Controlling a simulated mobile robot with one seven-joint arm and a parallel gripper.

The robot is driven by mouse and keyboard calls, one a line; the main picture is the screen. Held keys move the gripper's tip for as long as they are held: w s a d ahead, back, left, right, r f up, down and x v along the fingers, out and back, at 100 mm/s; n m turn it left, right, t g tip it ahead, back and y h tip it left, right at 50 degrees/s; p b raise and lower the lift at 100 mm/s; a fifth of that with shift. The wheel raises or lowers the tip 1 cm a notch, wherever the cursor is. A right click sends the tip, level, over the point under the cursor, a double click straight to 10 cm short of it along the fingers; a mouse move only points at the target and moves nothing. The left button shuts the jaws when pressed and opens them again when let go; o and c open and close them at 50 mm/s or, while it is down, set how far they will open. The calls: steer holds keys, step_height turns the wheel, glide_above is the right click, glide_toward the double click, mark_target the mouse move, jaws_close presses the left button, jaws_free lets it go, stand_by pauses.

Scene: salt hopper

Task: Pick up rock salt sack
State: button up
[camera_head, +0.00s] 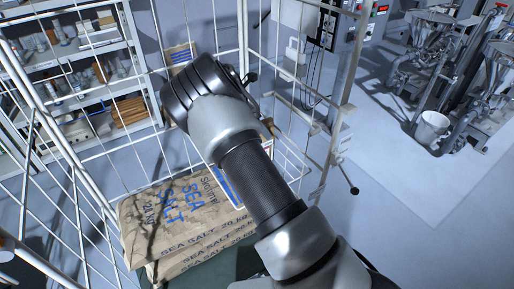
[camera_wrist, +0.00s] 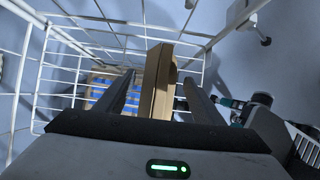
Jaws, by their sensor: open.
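In the head view, an upright tan paper packet (camera_head: 181,55) shows just beyond my wrist; its print is too small to read. In the wrist view, a tan, edge-on sack-like object (camera_wrist: 156,82) stands upright between my two dark fingers. I cannot tell for certain that the two are the same thing, and no rock salt label is readable. My gripper (camera_wrist: 159,77) is open, with a finger on each side of the tan object. I cannot tell whether either finger touches it. In the head view my wrist hides the fingers.
Stacked sea salt sacks (camera_head: 185,215) lie low inside a white wire cage (camera_head: 243,45), whose bars surround my arm. Shelves (camera_head: 75,50) with small goods stand at left. A white bucket (camera_head: 431,128) and metal machines are at right. Floor between is clear.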

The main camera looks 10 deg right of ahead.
steer(key=shift+x, duration=1.45)
jaws_close()
steer(key=shift+w+r, duration=0.15)
steer(key=shift+r, duration=0.05)
